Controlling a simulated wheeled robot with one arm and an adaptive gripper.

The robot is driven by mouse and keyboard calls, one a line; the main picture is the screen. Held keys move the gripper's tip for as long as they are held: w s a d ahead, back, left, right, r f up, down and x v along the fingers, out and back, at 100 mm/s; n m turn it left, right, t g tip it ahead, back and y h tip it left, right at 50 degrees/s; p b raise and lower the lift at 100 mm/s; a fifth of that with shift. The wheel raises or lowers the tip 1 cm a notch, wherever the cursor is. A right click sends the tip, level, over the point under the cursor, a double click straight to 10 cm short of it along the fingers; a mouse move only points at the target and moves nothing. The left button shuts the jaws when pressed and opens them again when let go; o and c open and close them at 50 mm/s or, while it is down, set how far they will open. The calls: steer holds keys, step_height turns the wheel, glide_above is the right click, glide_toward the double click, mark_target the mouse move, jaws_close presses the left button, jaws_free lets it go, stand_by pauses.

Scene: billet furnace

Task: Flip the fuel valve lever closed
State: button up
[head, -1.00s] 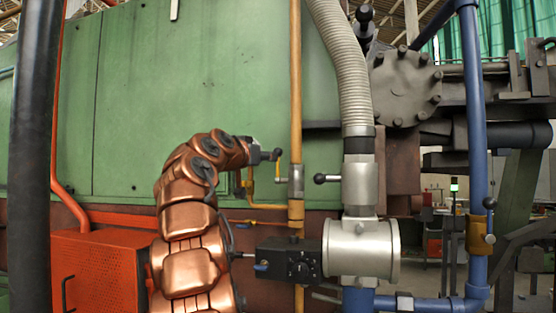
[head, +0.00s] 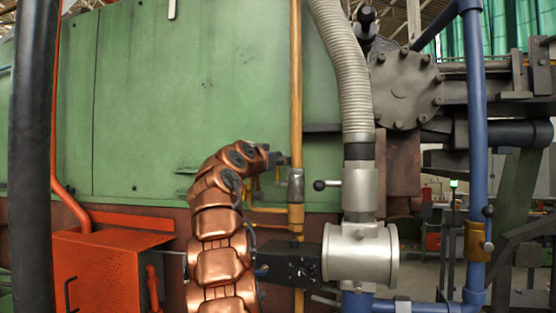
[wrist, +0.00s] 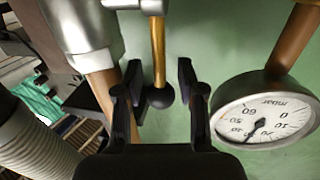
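The fuel valve's grey body (head: 295,186) sits on the vertical yellow pipe (head: 296,80) in the head view. In the wrist view its lever is a brass rod (wrist: 158,50) ending in a black ball knob (wrist: 160,97). My gripper (wrist: 161,76) is open, with one finger on each side of the knob and lever. Gaps show between the fingers and the knob. In the head view my gripper (head: 275,160) is beside the valve, at its left, and hides most of the lever.
A pressure gauge (wrist: 268,112) is close to the right finger in the wrist view. An orange box (head: 100,270) is at lower left. The green furnace wall (head: 150,100) is behind.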

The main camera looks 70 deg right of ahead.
jaws_close()
